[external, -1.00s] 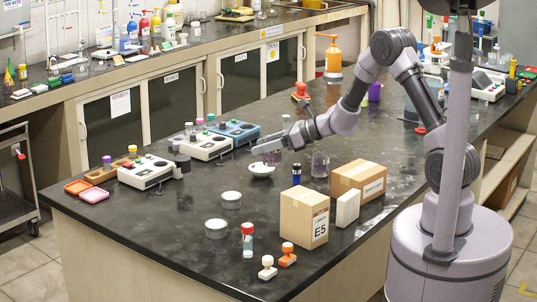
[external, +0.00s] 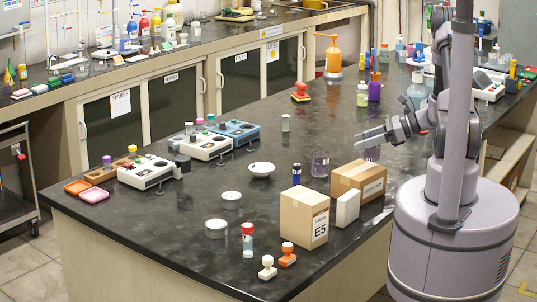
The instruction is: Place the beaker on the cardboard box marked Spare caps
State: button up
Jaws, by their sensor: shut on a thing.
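My gripper (external: 371,136) is at the right of the bench, above the cardboard box with a label on its side that looks like Spare caps (external: 347,184). Its jaws are shut on a clear glass beaker (external: 372,154), which shows just below the fingers at the box's top. I cannot tell whether the beaker's base touches the box. A similar clear glass vessel (external: 320,164) stands on the bench left of that box.
A taller box marked E5 (external: 303,216) and a white block (external: 347,208) stand in front of the Spare caps box. A dark-blue bottle (external: 297,174) and a white dish (external: 262,170) stand left. The bench middle is mostly clear.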

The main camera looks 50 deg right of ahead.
jog(key=s+a+r+n+y+p, duration=0.1)
jog(key=s+a+r+p, duration=0.25)
jog(key=s+a, duration=0.75)
jog(key=g+b, duration=0.1)
jog(key=b, duration=0.8)
send_over(352, 169)
jog(key=f, duration=0.2)
jog(key=shift+s+a+f, duration=0.2)
jog(key=shift+a+f, duration=0.05)
jog(key=shift+f, duration=0.05)
jog(key=shift+w+d+f, duration=0.1)
jog(key=shift+w+f, duration=0.05)
jog(key=shift+w, duration=0.05)
notch_tip(352, 169, down, 3)
jog(key=shift+f+b, duration=0.2)
jog(key=shift+b, duration=0.8)
jog(key=shift+r, duration=0.15)
jog(key=o, duration=1.5)
